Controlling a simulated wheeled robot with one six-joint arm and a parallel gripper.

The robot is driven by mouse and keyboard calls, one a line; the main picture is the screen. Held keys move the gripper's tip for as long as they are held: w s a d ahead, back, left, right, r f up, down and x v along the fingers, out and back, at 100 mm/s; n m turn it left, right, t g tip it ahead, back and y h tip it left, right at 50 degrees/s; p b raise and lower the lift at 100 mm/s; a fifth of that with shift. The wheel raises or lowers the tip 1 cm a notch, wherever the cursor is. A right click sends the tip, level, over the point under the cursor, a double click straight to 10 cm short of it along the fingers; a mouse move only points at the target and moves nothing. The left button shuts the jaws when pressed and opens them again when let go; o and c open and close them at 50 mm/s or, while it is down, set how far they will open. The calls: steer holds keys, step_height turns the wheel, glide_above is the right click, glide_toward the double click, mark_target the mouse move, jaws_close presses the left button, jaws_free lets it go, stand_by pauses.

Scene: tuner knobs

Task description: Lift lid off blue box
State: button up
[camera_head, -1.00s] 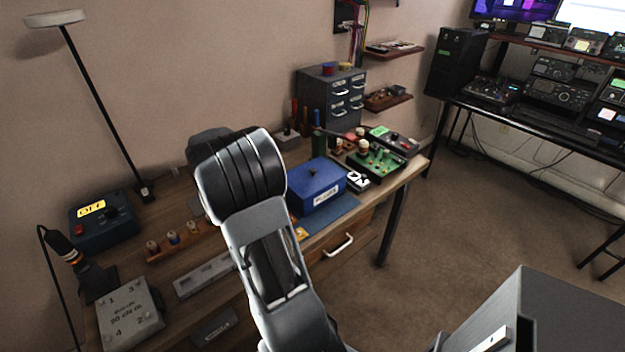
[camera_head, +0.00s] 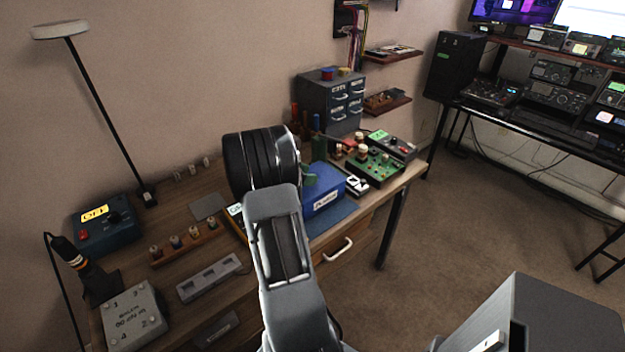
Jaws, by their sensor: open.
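The blue box (camera_head: 325,197) with a white label on its front sits on the workbench, on a blue mat (camera_head: 334,217). My arm crosses in front of the box and hides its left part. A small green piece, which looks like part of my gripper (camera_head: 312,178), shows beyond my wrist, over the top of the box. The fingertips are mostly hidden, and I cannot tell whether they touch the lid. The gripper is open, with nothing seen in it. The lid's knob is hidden; the lid appears to be on the box.
A green circuit board (camera_head: 374,168) and a black-and-white item (camera_head: 357,186) stand right of the box. A grey drawer cabinet (camera_head: 332,102) is behind. A wooden knob rack (camera_head: 186,244), a grey slotted block (camera_head: 209,277) and an OFF box (camera_head: 106,226) lie left.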

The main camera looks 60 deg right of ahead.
steer(key=shift+s+d+f, duration=0.2)
steer(key=shift+d, duration=0.15)
jaws_close()
steer(key=shift+r, duration=0.1)
stand_by(0.3)
